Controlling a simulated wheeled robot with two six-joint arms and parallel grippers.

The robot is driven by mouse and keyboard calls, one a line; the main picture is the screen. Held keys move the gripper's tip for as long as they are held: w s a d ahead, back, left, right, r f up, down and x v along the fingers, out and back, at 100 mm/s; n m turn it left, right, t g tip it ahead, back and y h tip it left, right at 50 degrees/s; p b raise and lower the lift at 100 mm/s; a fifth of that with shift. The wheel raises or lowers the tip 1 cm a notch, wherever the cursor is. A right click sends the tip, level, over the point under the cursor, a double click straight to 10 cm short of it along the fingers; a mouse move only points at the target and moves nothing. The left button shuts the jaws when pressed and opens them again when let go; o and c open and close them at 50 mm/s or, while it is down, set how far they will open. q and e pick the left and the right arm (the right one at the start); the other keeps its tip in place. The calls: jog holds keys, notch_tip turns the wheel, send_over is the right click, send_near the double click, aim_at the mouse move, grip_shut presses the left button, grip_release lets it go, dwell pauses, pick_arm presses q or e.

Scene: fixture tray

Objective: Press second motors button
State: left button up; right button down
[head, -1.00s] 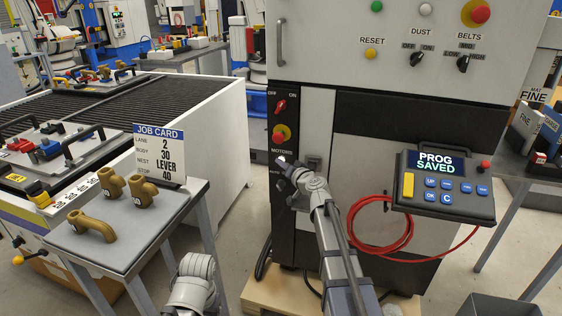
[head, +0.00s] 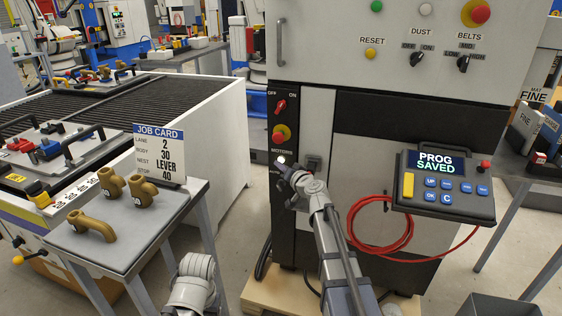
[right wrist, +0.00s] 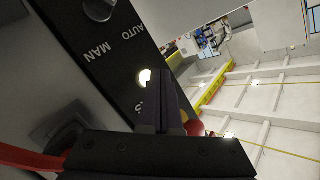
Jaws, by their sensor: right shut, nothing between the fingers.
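The motors panel (head: 283,200) is a dark vertical strip on the machine's front. Below its MOTORS label is a small lit white button (head: 281,159), which also shows in the right wrist view (right wrist: 144,78). Above the label sits a red mushroom button on yellow (head: 281,133). My right gripper (head: 284,170) is shut and empty, just below the white button in the head view. In the right wrist view its fingers (right wrist: 160,85) appear beside the white button; I cannot tell whether they touch. The gripper hides part of the lower panel.
A red OFF/ON switch (head: 280,106) sits above. An AUTO/MAN knob (right wrist: 100,6) shows in the right wrist view. A pendant (head: 444,187) reading PROG SAVED, with a red cable (head: 380,245), hangs to the right. A side table (head: 125,235) with brass parts stands left.

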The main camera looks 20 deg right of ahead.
jog(key=s+a, duration=0.1)
jog(key=s, duration=0.1)
jog(key=s+a, duration=0.1)
jog(key=s, duration=0.1)
jog(key=shift+a, duration=0.4)
dwell(0.4)
jog(key=s+a+n+g+y+p, duration=0.2)
jog(key=s+a+n+g+p, duration=0.2)
jog(key=s+a+p, duration=0.45)
jog(key=s+a+n+g+y+p, duration=0.1)
jog(key=s+a+n+g+p, duration=0.3)
jog(key=a, duration=0.7)
jog(key=s+d+r+g+h+p, duration=0.1)
jog(key=s+g+h+p, duration=0.2)
jog(key=s, duration=0.7)
jog(key=s+d+r+n+g+h+p, duration=0.1)
jog(key=s+g+h+p, duration=0.3)
jog(key=s, duration=0.7)
jog(key=d+r+g+p, duration=0.1)
jog(key=p, duration=0.1)
jog(key=shift+s+r+h+p, duration=0.2)
jog(key=shift+s+h+p, duration=0.1)
